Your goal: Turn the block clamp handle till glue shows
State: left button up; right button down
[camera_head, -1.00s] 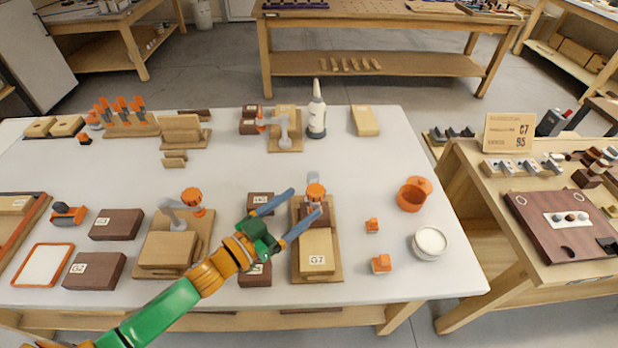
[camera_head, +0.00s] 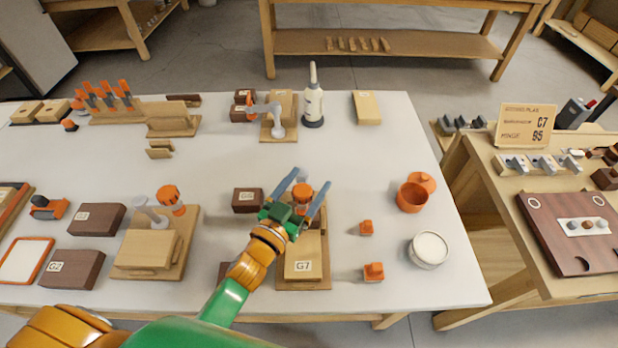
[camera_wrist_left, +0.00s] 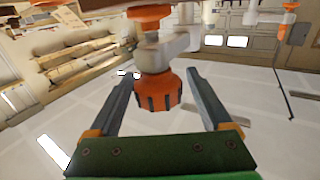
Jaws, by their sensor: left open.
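The clamp with its orange handle (camera_head: 302,192) stands on a wooden base with a light block (camera_head: 303,266) labelled G7. My left gripper (camera_head: 309,178) is open over this clamp, its blue-grey fingers on either side of the handle. In the left wrist view the ribbed orange handle (camera_wrist_left: 158,92) sits between the two spread fingers, with gaps on both sides. The gripper and wrist hide much of the clamp's body and the dark block beneath it in the head view. I cannot see any glue at the joint. My right gripper is not in view.
Another clamp (camera_head: 170,198) with a light block stands to the left, and a third clamp (camera_head: 275,118) at the back. A glue bottle (camera_head: 313,100) stands near it. Small orange pieces (camera_head: 373,272), an orange pot (camera_head: 412,198) and a white-filled bowl (camera_head: 428,249) lie to the right.

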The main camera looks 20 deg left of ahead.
pick_arm(q)
jog(key=shift+w+d+f, duration=0.1)
jog(key=shift+w+d, duration=0.15)
jog(key=shift+w, duration=0.4)
jog(key=shift+s, duration=0.15)
jog(key=c, duration=0.4)
grip_shut()
jog(key=shift+m+h+p, duration=0.45)
jog(key=shift+m+h, duration=0.05)
jog(key=shift+h, duration=0.2)
jog(key=shift+d+m+g+h+p, duration=0.15)
jog(key=shift+m+g+h+p, duration=0.15)
jog(key=shift+m+g+h, duration=0.35)
jog(key=m+h, duration=0.1)
jog(key=m+g+h, duration=0.1)
jog(key=h, duration=0.1)
jog(key=shift+s+d, duration=0.2)
jog(key=shift+s+d+m+g+h+b, duration=0.15)
jog(key=shift+m+g+h+b, duration=0.1)
jog(key=shift+m+g+h, duration=0.35)
jog(key=shift+s+d+m+g+h+b, duration=0.1)
jog(key=shift+m+g+h+b, duration=0.2)
jog(key=shift+g+h, duration=0.35)
